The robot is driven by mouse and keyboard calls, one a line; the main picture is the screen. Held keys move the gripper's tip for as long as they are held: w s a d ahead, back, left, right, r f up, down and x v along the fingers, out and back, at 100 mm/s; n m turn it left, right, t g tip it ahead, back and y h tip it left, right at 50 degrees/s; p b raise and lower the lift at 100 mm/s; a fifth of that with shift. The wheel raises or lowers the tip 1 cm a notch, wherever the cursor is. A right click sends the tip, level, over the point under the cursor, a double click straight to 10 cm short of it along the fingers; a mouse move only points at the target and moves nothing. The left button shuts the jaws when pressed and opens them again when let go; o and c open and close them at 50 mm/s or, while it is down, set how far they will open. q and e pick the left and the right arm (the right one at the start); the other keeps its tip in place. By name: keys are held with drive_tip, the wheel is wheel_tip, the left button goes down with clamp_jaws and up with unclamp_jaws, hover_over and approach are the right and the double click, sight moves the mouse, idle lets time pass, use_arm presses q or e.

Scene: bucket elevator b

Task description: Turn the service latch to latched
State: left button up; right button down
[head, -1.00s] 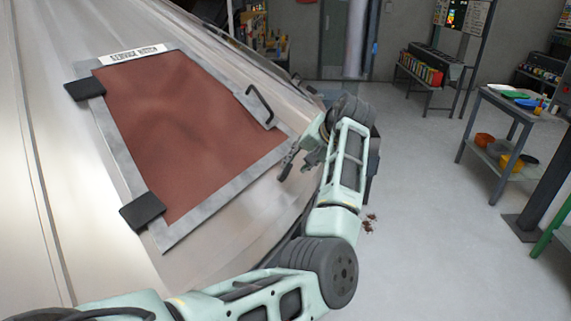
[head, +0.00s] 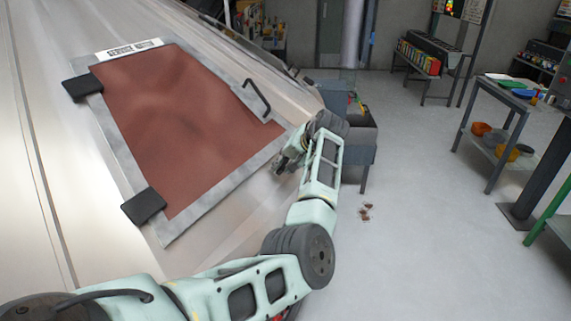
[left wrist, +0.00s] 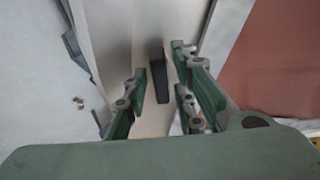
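The service hatch is a dark red panel (head: 185,125) in a grey frame (head: 118,150) on a pale sloping casing, with a label plate (head: 128,49) at its top. My left gripper (head: 280,164) is just off the frame's lower right side. In the left wrist view a dark upright block (left wrist: 158,75), which looks like the latch handle, shows between the spread fingers of my left gripper (left wrist: 160,88). A gap shows on each side of it. I cannot tell whether the fingertips reach its depth. The latch is not clearly seen in the head view. My right gripper is out of view.
A black bent handle (head: 257,100) stands out on the hatch's right edge. Two black hinge blocks (head: 144,206) sit on its left side. A grey cart (head: 360,140) stands behind my left arm. Open floor (head: 420,220) lies to the right.

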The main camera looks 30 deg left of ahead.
use_arm(q)
clamp_jaws()
